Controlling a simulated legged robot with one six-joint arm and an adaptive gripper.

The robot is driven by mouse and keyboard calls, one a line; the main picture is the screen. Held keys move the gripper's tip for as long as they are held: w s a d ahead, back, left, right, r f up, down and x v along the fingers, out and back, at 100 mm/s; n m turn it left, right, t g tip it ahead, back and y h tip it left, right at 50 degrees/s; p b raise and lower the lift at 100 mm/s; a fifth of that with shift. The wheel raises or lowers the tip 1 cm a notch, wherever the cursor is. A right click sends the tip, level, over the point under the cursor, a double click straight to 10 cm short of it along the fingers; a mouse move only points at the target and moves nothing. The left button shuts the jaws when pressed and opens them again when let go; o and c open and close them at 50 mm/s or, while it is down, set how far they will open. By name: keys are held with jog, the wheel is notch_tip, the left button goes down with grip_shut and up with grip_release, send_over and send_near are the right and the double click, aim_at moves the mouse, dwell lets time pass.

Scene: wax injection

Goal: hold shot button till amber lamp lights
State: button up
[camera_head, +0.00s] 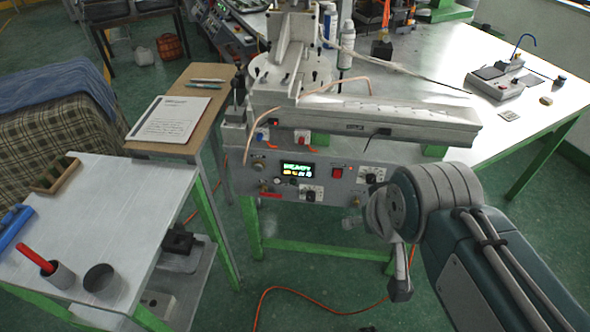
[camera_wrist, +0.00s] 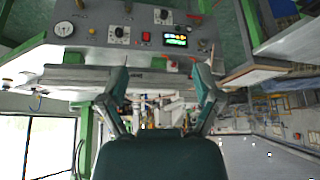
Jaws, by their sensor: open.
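The wax injection machine's grey front panel (camera_head: 228,178) faces me, with a lit green display (camera_head: 297,169), a red switch (camera_head: 337,173) and dials (camera_head: 371,176). Small yellow marks glow under the green text. I cannot tell which control is the shot button, nor pick out a separate amber lamp. In the wrist view the panel is upside down, with the red switch (camera_wrist: 146,37) and display (camera_wrist: 175,40) beyond my gripper (camera_wrist: 162,78). My gripper is open, its fingers apart and empty, touching no control that I can see. In the head view, my arm covers the panel's right end.
A white bench (camera_head: 440,80) with a small grey device (camera_head: 495,84) stands behind right. At left are a side table (camera_head: 110,185) with cups and a board (camera_head: 205,110) with a paper. An orange cable (camera_head: 320,290) lies on the green floor.

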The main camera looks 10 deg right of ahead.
dwell(0.4)
grip_shut()
dwell(1.1)
